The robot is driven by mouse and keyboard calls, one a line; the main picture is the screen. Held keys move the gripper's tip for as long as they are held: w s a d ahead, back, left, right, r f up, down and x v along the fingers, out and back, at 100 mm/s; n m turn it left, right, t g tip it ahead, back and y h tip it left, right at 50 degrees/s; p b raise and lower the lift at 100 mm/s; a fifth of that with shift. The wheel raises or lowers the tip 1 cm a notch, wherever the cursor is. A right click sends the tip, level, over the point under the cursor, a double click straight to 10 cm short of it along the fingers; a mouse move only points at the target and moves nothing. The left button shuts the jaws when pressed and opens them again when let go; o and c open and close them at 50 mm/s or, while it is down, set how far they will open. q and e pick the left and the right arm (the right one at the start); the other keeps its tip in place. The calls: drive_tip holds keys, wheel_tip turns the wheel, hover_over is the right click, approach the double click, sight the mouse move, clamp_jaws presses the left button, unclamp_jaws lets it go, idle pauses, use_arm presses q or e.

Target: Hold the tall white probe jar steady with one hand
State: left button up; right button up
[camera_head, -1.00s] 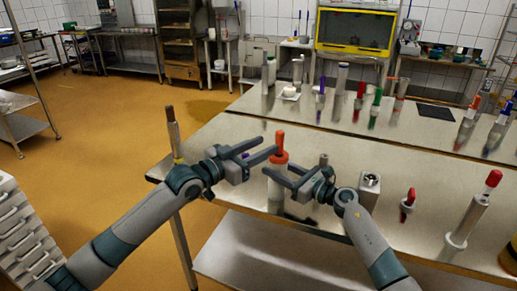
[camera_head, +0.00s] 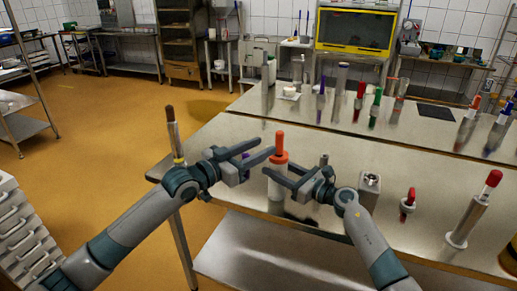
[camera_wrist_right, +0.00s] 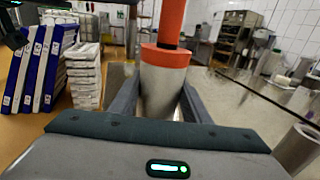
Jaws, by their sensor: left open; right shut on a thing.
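The tall white jar (camera_head: 277,189) stands upright near the front left edge of the near steel table. It has an orange collar, and an orange handle (camera_head: 280,142) sticks up from its top. My right gripper (camera_head: 278,171) is shut on the jar's upper part, just below the collar. In the right wrist view the white jar (camera_wrist_right: 160,92) sits between the two fingers. My left gripper (camera_head: 266,148) is open and empty, close to the left of the orange handle; a small gap seems to separate them.
On the near table (camera_head: 310,236), a metal block (camera_head: 369,186), a short red-capped item (camera_head: 408,202) and a tall red-topped probe jar (camera_head: 473,212) stand to the right. A brown-topped tube (camera_head: 175,135) stands at left. Several coloured probes stand on the far table.

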idle(0.3)
drive_tip(key=o, duration=1.2)
drive_tip(key=shift+v, duration=3.75)
drive_tip(key=shift+f, duration=0.1)
